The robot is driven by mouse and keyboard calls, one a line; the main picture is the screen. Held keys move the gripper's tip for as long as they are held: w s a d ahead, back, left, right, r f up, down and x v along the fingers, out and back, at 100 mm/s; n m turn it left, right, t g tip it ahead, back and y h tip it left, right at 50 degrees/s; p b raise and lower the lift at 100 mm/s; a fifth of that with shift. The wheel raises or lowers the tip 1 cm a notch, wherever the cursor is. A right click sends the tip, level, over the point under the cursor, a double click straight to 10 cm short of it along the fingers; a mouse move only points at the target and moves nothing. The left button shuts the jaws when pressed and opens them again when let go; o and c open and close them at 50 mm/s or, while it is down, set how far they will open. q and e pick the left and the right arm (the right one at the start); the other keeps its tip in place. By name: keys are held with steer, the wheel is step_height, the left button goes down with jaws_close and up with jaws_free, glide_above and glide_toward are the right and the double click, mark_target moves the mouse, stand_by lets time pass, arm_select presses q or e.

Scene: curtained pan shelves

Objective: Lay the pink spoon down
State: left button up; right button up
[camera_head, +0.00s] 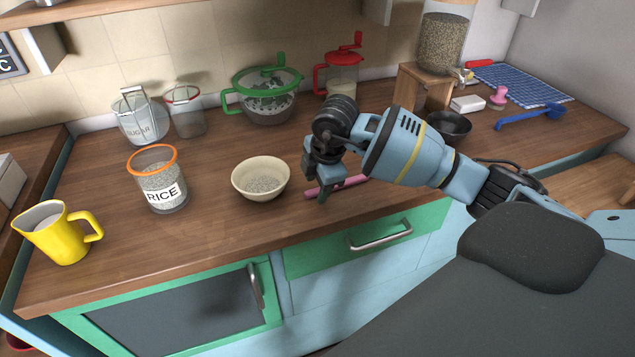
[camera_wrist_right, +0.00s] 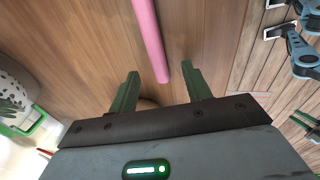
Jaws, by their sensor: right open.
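The pink spoon (camera_head: 348,183) lies on the wooden counter near its front edge, right of the cream bowl. Part of it is hidden behind my right gripper (camera_head: 321,188). In the right wrist view, its pink handle (camera_wrist_right: 149,35) runs down from the top edge, with its end between the tips of my open right gripper (camera_wrist_right: 163,85). The handle seems clear of both fingers; I cannot tell whether the fingertips touch the counter.
A dark bowl (camera_head: 449,126) and a blue ladle (camera_head: 530,117) are to the right. The counter between the bowl and jar is bare.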

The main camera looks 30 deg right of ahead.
steer(key=shift+r, duration=0.1)
steer(key=v, duration=0.7)
steer(key=shift+r, duration=0.3)
steer(key=shift+s, duration=0.1)
stand_by(0.4)
